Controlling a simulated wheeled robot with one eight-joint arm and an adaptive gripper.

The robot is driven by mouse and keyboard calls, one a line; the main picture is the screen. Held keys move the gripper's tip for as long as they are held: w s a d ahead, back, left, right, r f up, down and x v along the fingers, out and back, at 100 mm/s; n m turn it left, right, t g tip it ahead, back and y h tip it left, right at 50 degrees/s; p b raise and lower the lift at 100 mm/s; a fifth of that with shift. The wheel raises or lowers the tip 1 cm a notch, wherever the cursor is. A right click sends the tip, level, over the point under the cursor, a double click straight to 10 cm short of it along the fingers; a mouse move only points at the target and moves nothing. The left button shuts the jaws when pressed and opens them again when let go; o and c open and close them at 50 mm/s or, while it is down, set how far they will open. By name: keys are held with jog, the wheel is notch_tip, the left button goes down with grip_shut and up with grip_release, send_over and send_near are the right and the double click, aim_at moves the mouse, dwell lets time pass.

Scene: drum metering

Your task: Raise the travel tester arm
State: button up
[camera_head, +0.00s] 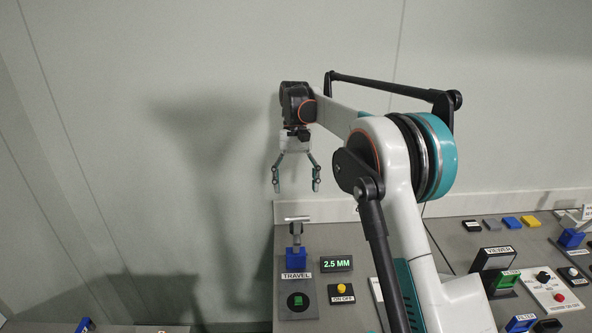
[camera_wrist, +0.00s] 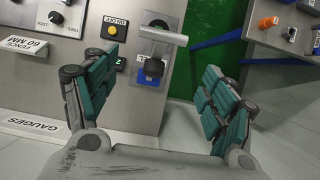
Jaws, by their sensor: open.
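The travel tester arm (camera_head: 296,229) is a grey stem with a pale crossbar on top, standing up from a blue base (camera_head: 295,258) behind the TRAVEL label. My gripper (camera_head: 296,185) is open and empty, pointing down above the crossbar with a visible gap. In the wrist view the pale crossbar (camera_wrist: 163,36) and the dark lower part of the tester arm lie between my spread teal fingers (camera_wrist: 163,62), beyond the tips. The blue base (camera_wrist: 143,77) is partly hidden by the dark part. The display (camera_head: 337,264) beside it reads 2.5 MM.
A yellow ON OFF button (camera_head: 342,289) and a green button (camera_head: 298,300) sit near the tester. More switches, a VIEWER unit (camera_head: 496,258) and coloured blocks (camera_head: 511,222) fill the bench to the right. A wall stands behind. Space above the tester is clear.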

jog(key=shift+v, duration=2.35)
jog(key=s+d+r+t+b, duration=0.1)
jog(key=s+d+t+b, duration=0.3)
jog(key=s, duration=0.5)
jog(key=s+d+r+t+b, duration=0.1)
jog(key=s+d+t+b, duration=0.3)
jog(key=s, duration=0.6)
jog(key=s+d+f+t+b, duration=0.1)
jog(key=s+d+f+t, duration=0.1)
jog(key=s+f, duration=0.5)
jog(key=s+d+f+t+b, duration=0.2)
jog(key=s+d+f, duration=0.2)
jog(key=s+f, duration=0.4)
jog(key=s, duration=0.3)
jog(key=shift+f, duration=0.2)
